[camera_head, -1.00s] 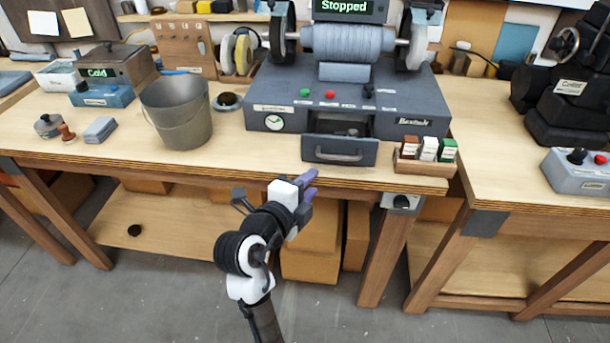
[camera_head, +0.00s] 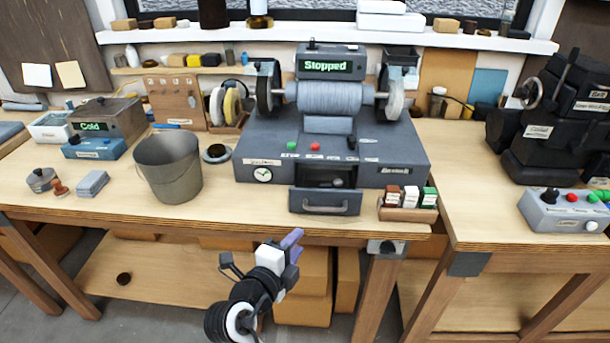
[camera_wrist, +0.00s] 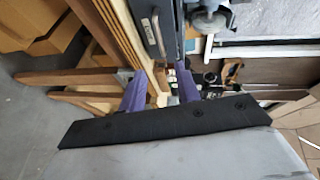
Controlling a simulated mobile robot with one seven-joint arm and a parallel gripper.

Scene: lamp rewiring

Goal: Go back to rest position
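My gripper (camera_head: 293,243) is in front of the bench's front edge, below the open drawer in the head view. Its purple fingers also show in the wrist view (camera_wrist: 160,88), spread apart with nothing held between them. The workbench (camera_head: 120,210) carries a grey machine (camera_head: 395,150) with a spool, and its display reads "Stopped". The machine's small drawer (camera_head: 325,201) is pulled out, with a dark item inside that I cannot make out. In the wrist view the drawer front (camera_wrist: 153,36) appears beyond the fingers.
A metal bucket (camera_head: 168,170) stands on the bench to the left. A wooden tray (camera_head: 408,214) of small boxes is near the front edge. A second bench (camera_head: 480,215) with a control box (camera_head: 565,212) is at right. Cardboard boxes (camera_head: 303,308) sit below the bench.

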